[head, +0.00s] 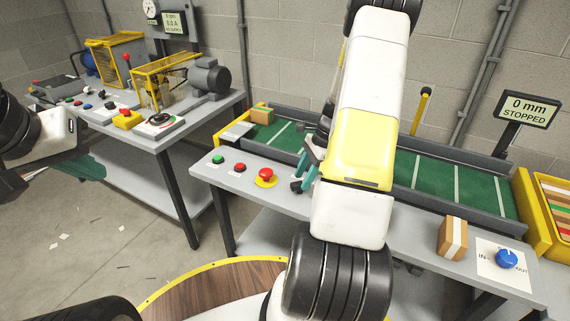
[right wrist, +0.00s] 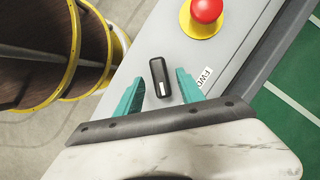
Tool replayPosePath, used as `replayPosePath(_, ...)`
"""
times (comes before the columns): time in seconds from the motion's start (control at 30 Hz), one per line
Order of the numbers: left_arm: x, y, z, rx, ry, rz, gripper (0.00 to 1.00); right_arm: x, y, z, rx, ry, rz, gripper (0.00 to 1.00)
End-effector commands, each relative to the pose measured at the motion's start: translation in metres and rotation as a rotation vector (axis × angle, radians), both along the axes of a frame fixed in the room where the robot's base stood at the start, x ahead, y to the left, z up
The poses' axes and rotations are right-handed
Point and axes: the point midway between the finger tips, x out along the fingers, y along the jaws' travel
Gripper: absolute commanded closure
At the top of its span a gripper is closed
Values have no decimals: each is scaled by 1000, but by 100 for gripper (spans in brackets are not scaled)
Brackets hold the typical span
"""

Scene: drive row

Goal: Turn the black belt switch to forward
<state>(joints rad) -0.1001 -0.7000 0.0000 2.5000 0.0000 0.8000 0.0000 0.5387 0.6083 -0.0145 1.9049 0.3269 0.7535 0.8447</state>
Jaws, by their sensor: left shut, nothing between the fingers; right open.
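The black belt switch (right wrist: 160,77) is an oblong knob on the grey panel, with a white mark at its end nearer my palm. A FWD label (right wrist: 205,78) lies to its right, and the mark does not point straight at it. My right gripper (right wrist: 160,76) is open, one teal finger on each side of the knob, with gaps showing. In the head view, my right gripper (head: 308,168) is at the conveyor's front panel, and the switch (head: 296,186) is partly covered. My left gripper (head: 88,168) is shut and empty at the far left, in front of the other bench.
A red emergency button (head: 265,175) on a yellow base sits left of the switch, beside red and green buttons. The green conveyor belt (head: 435,185) lies behind. A display (head: 527,107) reads 0 mm STOPPED. A box (head: 452,236) and blue knob (head: 506,258) are to the right.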

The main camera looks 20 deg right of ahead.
Motion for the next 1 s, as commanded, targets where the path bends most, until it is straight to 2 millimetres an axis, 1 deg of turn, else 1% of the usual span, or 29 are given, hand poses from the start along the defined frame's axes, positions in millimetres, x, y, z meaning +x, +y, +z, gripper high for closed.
replayPosePath(0.03,0,0,0,0,0,0,100,0,2,-4,1,0,0,55)
replayPosePath(0.13,0,0,0,0,0,0,100,0,4,-9,1,0,1,55)
replayPosePath(0.4,0,0,0,0,0,0,100,1,5,-11,-1,-2,1,55)
replayPosePath(0.47,0,0,0,0,0,0,100,1,5,-10,-1,-2,1,66)
replayPosePath(0.5,0,0,0,0,0,0,100,1,5,-10,-1,-2,1,74)
replayPosePath(0.57,0,0,0,0,0,0,100,1,5,-10,-1,-2,1,86)
replayPosePath(0.63,0,0,0,0,0,0,100,1,5,-10,-1,-2,1,100)
replayPosePath(1.0,0,0,0,0,0,0,100,1,5,-10,-1,-1,34,100)
